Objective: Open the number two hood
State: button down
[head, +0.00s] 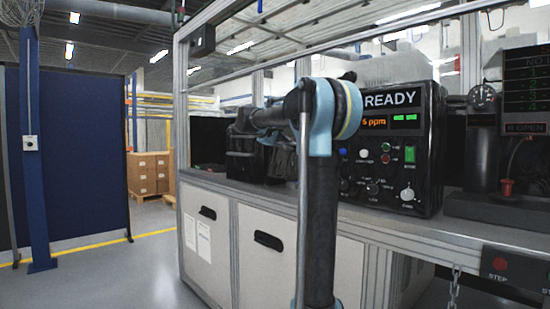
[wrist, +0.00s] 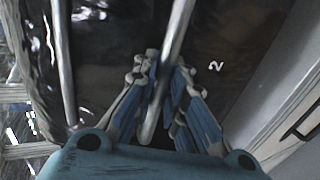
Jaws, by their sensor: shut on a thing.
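In the wrist view, the number two hood (wrist: 240,40) is a dark, glossy panel with a white "2" on its right part. A pale metal bar handle (wrist: 178,35) runs along it. My gripper (wrist: 165,75) is shut around this bar, with blue-padded fingers on both sides. In the head view, my arm reaches over the bench to a dark, boxy shape (head: 245,158) left of the READY unit. My arm hides part of that area, and the fingers cannot be made out there.
A second metal bar (wrist: 63,65) lies to the left in the wrist view. The black READY control unit (head: 410,165) stands on the bench right of my arm. A frame post (head: 181,120) rises at the bench's left end. The floor (head: 130,275) at left is clear.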

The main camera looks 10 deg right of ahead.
jog(key=w+d+r+g+y, duration=0.1)
jog(key=w+d+r, duration=0.3)
jog(key=d+r, duration=0.2)
jog(key=w+d+r+g+y, duration=0.1)
jog(key=w+d+r+y, duration=0.1)
jog(key=d+r, duration=0.4)
jog(key=shift+w+r, duration=0.85)
jog(key=shift+r, duration=0.05)
jog(key=c, duration=1.6)
grip_release()
jog(key=shift+c, duration=0.2)
jog(key=shift+r, duration=0.1)
